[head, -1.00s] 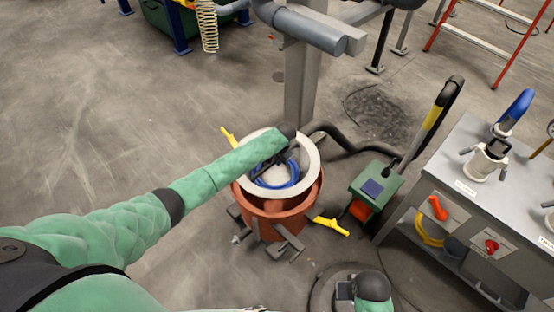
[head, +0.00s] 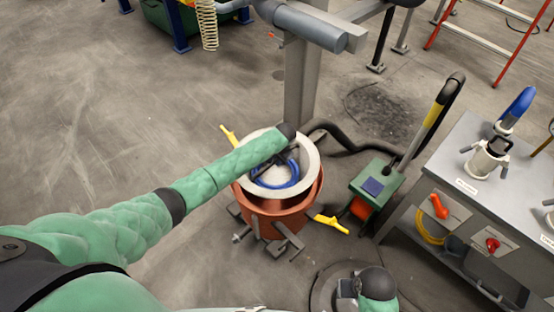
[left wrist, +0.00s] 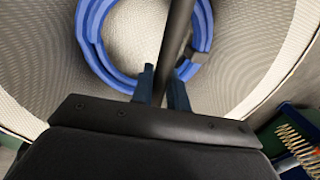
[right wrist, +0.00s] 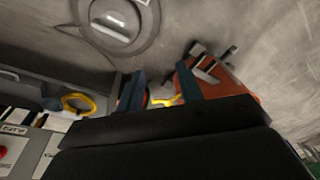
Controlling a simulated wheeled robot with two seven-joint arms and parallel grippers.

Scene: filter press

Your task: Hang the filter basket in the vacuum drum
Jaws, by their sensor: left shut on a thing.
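The filter basket shows in the head view as a pale ring (head: 310,157) with a mesh inside (left wrist: 235,50). Its rim stands above the rim of the orange drum (head: 262,219), whose inner wall shows below the basket. The basket's lower part is hidden. My left gripper (head: 283,153) reaches over the basket. In the left wrist view its blue fingers (left wrist: 160,88) are shut on a dark bar (left wrist: 175,45) crossing the basket. A blue ring (left wrist: 103,57) lies deeper inside. My right gripper (right wrist: 160,88) is open and empty, with the drum beyond it.
Yellow handles (head: 331,225) stick out from the drum. A grey post (head: 298,85) stands behind it. A green unit (head: 376,188) with a black hose is to its right, then a grey workbench (head: 480,205). The floor at left is clear.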

